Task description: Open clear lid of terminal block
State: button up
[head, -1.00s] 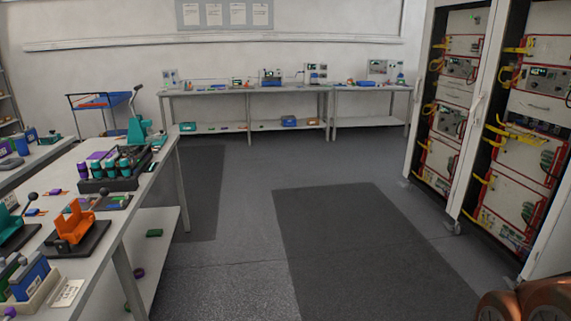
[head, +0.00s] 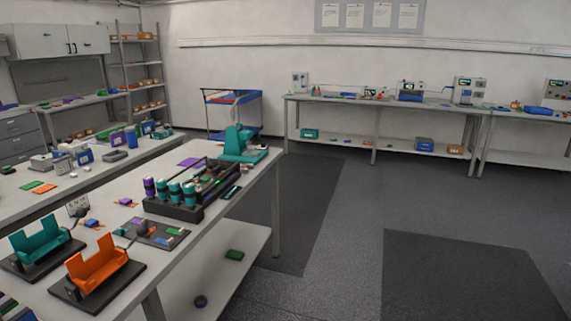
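I cannot make out a terminal block with a clear lid for certain in the head view. On the near bench (head: 205,240) at left stands a black rack (head: 172,208) with several teal and purple cylinders. A long dark strip with small coloured parts lies beside it, too small to tell in detail. Several benchtop instruments, such as the blue-fronted one (head: 411,91), stand on the far bench (head: 340,101). My gripper is not in the head view.
An orange cradle (head: 97,263) and a teal cradle (head: 40,243) stand on the near bench, with a teal press (head: 238,143) at its far end. A blue cart (head: 234,112) stands by the wall. Open grey floor (head: 345,235) with dark mats lies right of the bench.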

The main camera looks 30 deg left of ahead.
aim_at(217, 170)
jog(key=u, duration=0.35)
jog(key=i, duration=1.7)
jog(key=u, duration=1.6)
jog(key=i, duration=1.2)
jog(key=u, duration=1.2)
jog(key=i, duration=0.55)
jog(key=u, duration=0.2)
